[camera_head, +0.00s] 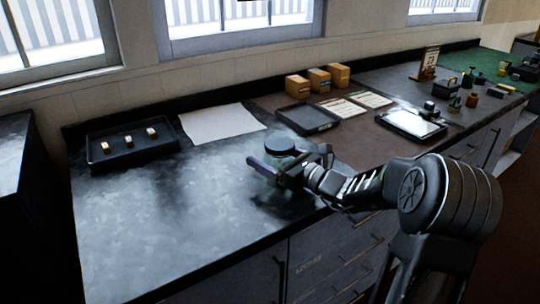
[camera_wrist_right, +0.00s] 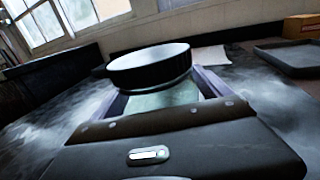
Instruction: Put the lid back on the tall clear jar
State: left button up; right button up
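The tall clear jar (camera_head: 270,187) stands on the dark speckled counter near its front edge, faint and partly hidden by my gripper. A round dark lid (camera_head: 279,146) shows at the top of the jar. In the right wrist view the lid (camera_wrist_right: 150,66) sits right above the pale, see-through jar (camera_wrist_right: 160,97); whether it is fully seated cannot be seen. My right gripper (camera_head: 276,166) is at the jar's upper part, just below the lid, with its purple fingers on both sides of the glass. Whether they press on it is unclear. My left gripper is not in view.
A black tray (camera_head: 91,159) with several small pieces lies at the left. A white sheet (camera_head: 220,122) and a dark shallow tray (camera_head: 307,118) lie behind the jar. Several orange boxes (camera_head: 319,80) stand at the back. The counter left of the jar is clear.

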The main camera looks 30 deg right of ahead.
jog(key=shift+o, duration=0.3)
jog(key=shift+r, duration=0.15)
jog(key=v, duration=1.2)
jog(key=shift+s, duration=0.1)
dwell(0.5)
